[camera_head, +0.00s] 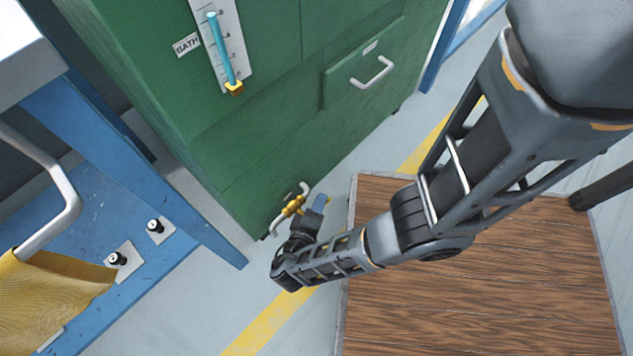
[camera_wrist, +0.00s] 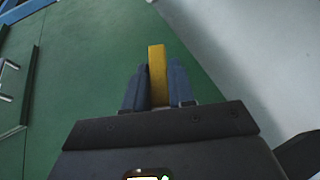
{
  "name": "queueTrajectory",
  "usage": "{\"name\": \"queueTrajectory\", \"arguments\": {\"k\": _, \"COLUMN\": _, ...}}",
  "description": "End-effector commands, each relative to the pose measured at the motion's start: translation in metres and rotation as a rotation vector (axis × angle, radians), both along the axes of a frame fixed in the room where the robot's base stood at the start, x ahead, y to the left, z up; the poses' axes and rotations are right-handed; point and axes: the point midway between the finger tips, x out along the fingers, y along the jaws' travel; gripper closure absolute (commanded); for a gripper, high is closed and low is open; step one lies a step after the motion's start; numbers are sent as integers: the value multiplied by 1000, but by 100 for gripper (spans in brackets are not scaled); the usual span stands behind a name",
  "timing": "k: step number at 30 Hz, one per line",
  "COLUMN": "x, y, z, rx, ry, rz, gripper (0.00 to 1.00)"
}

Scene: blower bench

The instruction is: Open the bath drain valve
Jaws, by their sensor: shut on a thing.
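The bath drain valve (camera_head: 292,207) is a small brass-yellow fitting with pale pipe ends, low on the front of the green cabinet (camera_head: 200,130), near the floor. My gripper (camera_head: 318,206) is beside it, on its right in the head view. In the wrist view, the blue fingers of my gripper (camera_wrist: 158,88) are shut on both sides of a flat yellow lever (camera_wrist: 156,58). The lever points away from the gripper, with its end showing past the fingertips. The wrist housing hides the lever's near part, and the valve body is not clear in the wrist view.
A sight gauge (camera_head: 222,50) marked BATH (camera_head: 187,45) shows a blue column on the cabinet. A drawer handle (camera_head: 373,73) sticks out to its right. A blue bench frame (camera_head: 140,160) stands at left. A wooden platform (camera_head: 480,290) lies at right.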

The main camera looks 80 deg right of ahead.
Motion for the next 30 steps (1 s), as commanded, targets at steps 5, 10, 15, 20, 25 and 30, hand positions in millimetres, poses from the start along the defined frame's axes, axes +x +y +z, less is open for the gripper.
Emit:
{"name": "queueTrajectory", "arguments": {"k": 5, "x": 0, "y": -1, "z": 1, "rx": -18, "ry": 12, "rz": 1, "gripper": 100}}
{"name": "queueTrajectory", "arguments": {"k": 10, "x": 0, "y": -1, "z": 1, "rx": -19, "ry": 14, "rz": 1, "gripper": 100}}
{"name": "queueTrajectory", "arguments": {"k": 15, "x": 0, "y": -1, "z": 1, "rx": -19, "ry": 13, "rz": 1, "gripper": 100}}
{"name": "queueTrajectory", "arguments": {"k": 20, "x": 0, "y": -1, "z": 1, "rx": -18, "ry": 14, "rz": 0, "gripper": 64}}
{"name": "queueTrajectory", "arguments": {"k": 25, "x": 0, "y": -1, "z": 1, "rx": -17, "ry": 13, "rz": 0, "gripper": 54}}
{"name": "queueTrajectory", "arguments": {"k": 30, "x": 0, "y": 0, "z": 1, "rx": -17, "ry": 13, "rz": 0, "gripper": 54}}
